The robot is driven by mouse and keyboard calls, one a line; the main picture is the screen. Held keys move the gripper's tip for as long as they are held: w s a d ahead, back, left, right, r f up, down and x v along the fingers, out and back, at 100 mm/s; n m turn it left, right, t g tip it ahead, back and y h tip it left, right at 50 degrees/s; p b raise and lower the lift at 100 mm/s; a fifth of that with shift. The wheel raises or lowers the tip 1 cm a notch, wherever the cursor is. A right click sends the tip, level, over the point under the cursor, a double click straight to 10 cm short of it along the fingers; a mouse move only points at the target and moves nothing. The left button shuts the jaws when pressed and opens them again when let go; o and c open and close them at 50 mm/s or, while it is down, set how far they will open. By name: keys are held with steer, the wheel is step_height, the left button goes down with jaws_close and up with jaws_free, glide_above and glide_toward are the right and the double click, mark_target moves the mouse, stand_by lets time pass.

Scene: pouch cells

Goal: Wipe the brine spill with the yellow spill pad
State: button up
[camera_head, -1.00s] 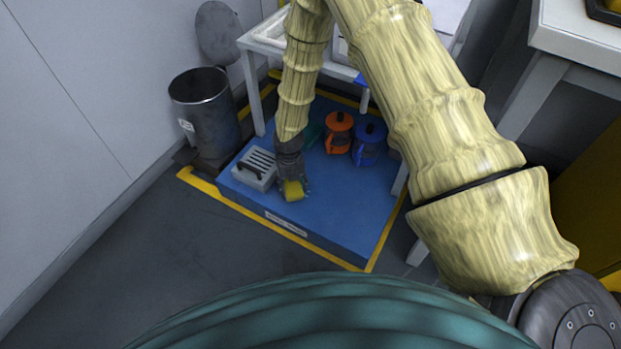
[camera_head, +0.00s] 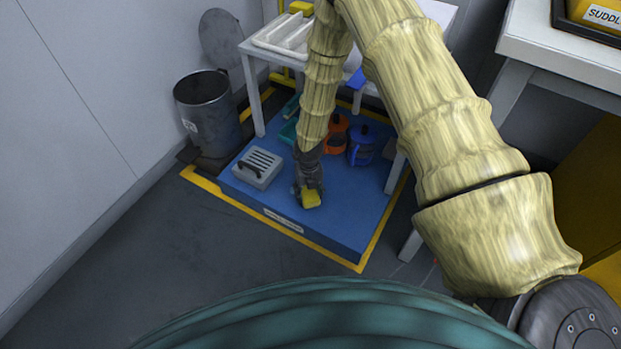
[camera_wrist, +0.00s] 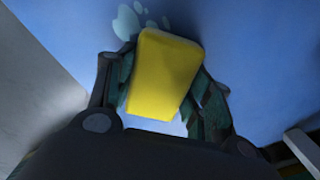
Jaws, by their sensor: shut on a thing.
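The yellow spill pad (camera_head: 311,199) is held between the fingers of my gripper (camera_head: 306,190), low over the blue platform (camera_head: 342,228). In the wrist view the pad (camera_wrist: 160,75) fills the space between the two fingertips of my gripper (camera_wrist: 165,90). The brine spill (camera_wrist: 127,22) shows there as pale, light-blue blotches on the blue surface, just beyond the pad's far edge. The pad may hide part of the spill. I cannot tell whether the pad touches the surface. The spill is not clear in the head view.
A grey slotted box with a black handle (camera_head: 257,168) stands left of my gripper. An orange jug (camera_head: 335,136) and a blue jug (camera_head: 361,146) stand behind it under a white table (camera_head: 262,63). A dark bin (camera_head: 208,112) is at left. The platform's front right is clear.

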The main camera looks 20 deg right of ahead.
steer(key=shift+r+p, duration=0.5)
steer(key=shift+r, duration=0.45)
step_height(320, 180, up, 6)
steer(key=p, duration=0.6)
steer(key=shift+r, duration=0.1)
